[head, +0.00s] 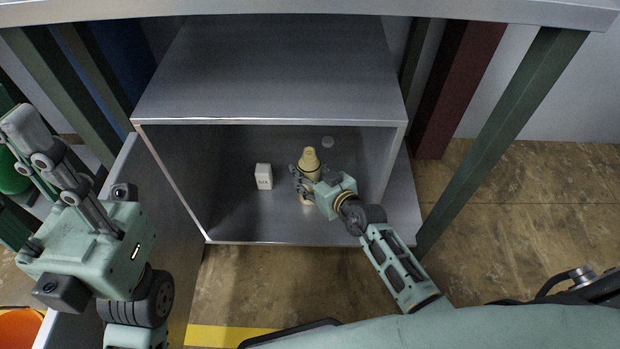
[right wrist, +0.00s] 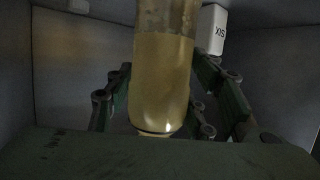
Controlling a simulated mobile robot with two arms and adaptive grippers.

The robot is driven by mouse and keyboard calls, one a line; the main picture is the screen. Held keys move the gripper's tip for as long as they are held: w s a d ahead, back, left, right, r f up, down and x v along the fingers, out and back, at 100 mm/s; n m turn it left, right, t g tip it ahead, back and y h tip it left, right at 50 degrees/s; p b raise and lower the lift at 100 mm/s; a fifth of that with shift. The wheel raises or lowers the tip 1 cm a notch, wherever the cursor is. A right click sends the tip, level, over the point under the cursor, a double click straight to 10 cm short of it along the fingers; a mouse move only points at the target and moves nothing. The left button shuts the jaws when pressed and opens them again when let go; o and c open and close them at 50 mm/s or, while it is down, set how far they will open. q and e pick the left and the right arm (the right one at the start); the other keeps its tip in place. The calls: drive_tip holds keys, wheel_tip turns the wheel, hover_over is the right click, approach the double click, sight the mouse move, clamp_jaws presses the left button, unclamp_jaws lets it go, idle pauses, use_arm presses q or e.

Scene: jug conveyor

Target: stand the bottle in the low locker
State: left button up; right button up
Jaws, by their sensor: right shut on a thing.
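The bottle (head: 309,160), cream-yellow with a dark band near its neck, is inside the low locker (head: 235,222), upright or nearly so. It also fills the middle of the right wrist view (right wrist: 163,85). My right gripper (head: 304,181) reaches into the locker from the front right, its fingers on both sides of the bottle and shut on it. I cannot tell whether the bottle's base touches the locker floor. My left gripper (head: 40,160) is at the left, outside the locker, with its fingers pointing up and away; its opening is unclear.
A small white box (head: 264,177) with dark lettering stands in the locker left of the bottle. The locker door (head: 165,230) stands open at the left. An orange container (head: 18,328) is at the lower left.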

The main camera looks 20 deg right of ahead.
drive_tip(key=shift+f, duration=0.1)
drive_tip(key=shift+f, duration=0.15)
drive_tip(key=o, duration=1.4)
